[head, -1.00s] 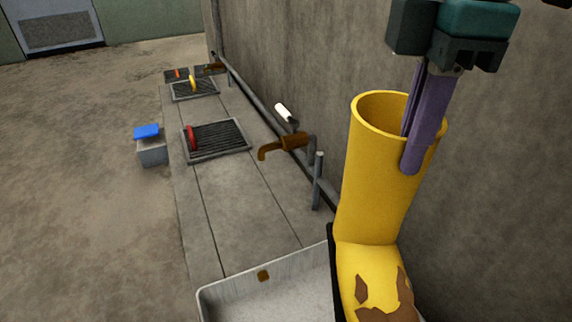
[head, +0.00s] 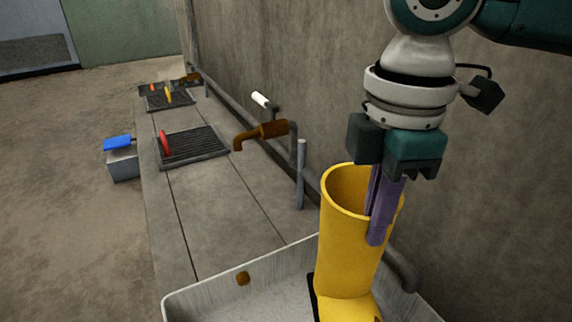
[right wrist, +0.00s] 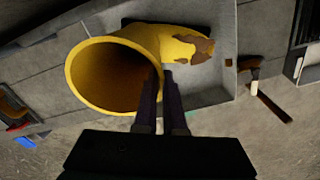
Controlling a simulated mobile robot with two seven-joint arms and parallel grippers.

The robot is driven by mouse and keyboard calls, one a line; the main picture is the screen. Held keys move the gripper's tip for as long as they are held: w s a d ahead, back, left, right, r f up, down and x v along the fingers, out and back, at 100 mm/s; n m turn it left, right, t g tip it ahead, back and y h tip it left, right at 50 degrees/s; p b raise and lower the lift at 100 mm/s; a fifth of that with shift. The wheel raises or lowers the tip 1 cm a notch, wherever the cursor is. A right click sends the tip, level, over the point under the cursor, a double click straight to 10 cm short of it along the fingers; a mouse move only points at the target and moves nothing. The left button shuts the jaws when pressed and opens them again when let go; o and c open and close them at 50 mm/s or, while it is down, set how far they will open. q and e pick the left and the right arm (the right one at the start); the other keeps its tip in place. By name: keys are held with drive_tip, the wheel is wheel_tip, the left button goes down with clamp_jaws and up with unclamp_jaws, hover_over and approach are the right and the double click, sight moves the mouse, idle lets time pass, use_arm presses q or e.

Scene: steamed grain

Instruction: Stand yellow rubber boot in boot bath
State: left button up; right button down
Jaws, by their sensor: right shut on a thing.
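The yellow rubber boot (head: 347,245) is upright at the lower right of the head view, its open top facing up. My right gripper (head: 380,215) is shut on the rim of its shaft, one finger inside and one outside. The boot also shows in the right wrist view (right wrist: 115,72), with brown patches on its foot, and the gripper fingers (right wrist: 158,100) pinch its wall. The boot bath (head: 205,297), a pale grey basin, is below and around the boot's lower part. Whether the sole touches its floor is hidden. My left gripper is not in view.
A brown tap (head: 262,132) and a grey upright pipe (head: 301,175) stand by the wall behind the bath. A grate (head: 195,147) with a red-handled thing lies farther along the ledge. A blue-topped grey block (head: 122,162) stands left of the ledge.

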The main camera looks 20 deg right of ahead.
wheel_tip(320, 180, down, 4)
drive_tip(key=b, duration=0.2)
drive_tip(key=shift+b, duration=0.3)
drive_tip(key=shift+f, duration=0.15)
drive_tip(key=c, duration=1)
unclamp_jaws()
